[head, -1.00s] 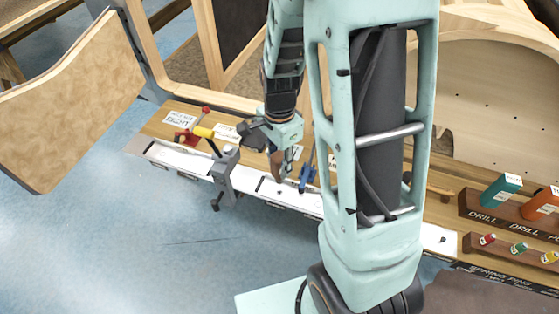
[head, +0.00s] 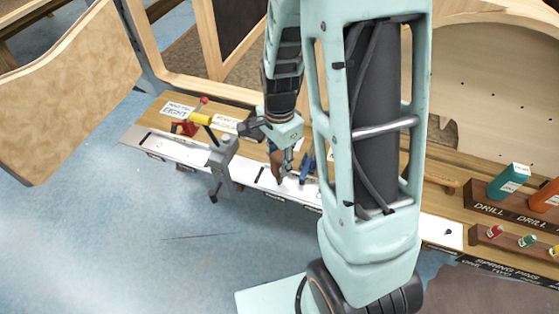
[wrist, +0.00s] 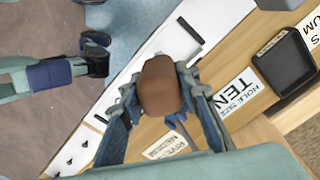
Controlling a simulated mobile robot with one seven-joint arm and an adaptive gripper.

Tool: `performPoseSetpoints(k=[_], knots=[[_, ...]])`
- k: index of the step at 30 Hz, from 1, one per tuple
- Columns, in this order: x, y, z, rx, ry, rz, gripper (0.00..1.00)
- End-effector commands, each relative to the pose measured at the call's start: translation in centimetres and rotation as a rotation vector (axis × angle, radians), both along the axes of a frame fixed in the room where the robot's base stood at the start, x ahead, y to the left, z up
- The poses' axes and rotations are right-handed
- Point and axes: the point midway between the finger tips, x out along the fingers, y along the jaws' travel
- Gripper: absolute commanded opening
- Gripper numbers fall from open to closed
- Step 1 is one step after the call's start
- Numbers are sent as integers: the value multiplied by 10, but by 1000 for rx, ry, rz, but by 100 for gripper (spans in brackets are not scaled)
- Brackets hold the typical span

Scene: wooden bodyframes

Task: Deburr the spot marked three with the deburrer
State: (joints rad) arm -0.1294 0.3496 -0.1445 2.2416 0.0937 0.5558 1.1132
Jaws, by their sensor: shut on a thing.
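My gripper (head: 283,160) is shut on the deburrer, whose brown handle (head: 273,148) shows between the fingers. In the wrist view the handle (wrist: 160,85) points toward the camera between the two dark blue fingers of my gripper (wrist: 165,105). The deburrer's tip is hidden behind its handle there. My gripper is over the long white workpiece strip (head: 180,153), right of the grey clamp. The strip also shows in the wrist view (wrist: 215,22) with dark slots and marks. I cannot make out the mark three, nor tell whether the tip touches the strip.
The grey clamp (head: 221,160) grips the strip just left of my gripper. A black tray (wrist: 284,60) and a "hole size ten" label (wrist: 245,95) lie on the bench. Drill holders (head: 500,207) stand at right.

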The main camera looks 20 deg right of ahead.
Motion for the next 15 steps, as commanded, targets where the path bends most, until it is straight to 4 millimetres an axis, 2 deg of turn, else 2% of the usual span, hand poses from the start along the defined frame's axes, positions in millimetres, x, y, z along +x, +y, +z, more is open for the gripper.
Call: performPoseSetpoints(k=[15], knots=[[0,0,-6,0,0,0,0]])
